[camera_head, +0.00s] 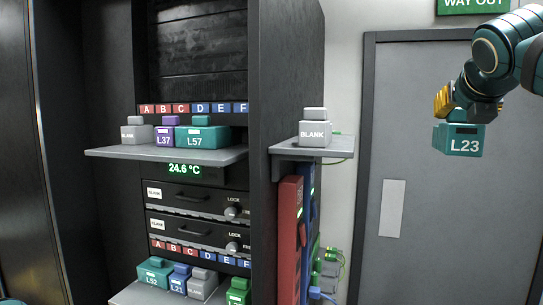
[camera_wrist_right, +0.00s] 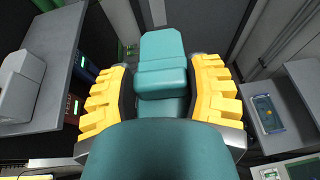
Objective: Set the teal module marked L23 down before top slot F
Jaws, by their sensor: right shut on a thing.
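The teal module marked L23 (camera_head: 459,140) hangs upright in the air at the right, in front of the grey door. My right gripper (camera_head: 446,103) is shut on its top part. The wrist view shows the module (camera_wrist_right: 162,75) between the yellow fingers (camera_wrist_right: 162,95). The top slot label F (camera_head: 240,108) ends the upper label row at the right. The top shelf (camera_head: 115,152) under that row holds a grey BLANK module, the purple L37 and the teal L57 (camera_head: 203,138). The shelf's right end, below F, looks bare. My left gripper is not in view.
A side shelf (camera_head: 285,149) with another grey BLANK module (camera_head: 314,131) juts out between the rack and the held module. The rack's dark side wall (camera_head: 285,70) stands beside slot F. A lower shelf holds several modules.

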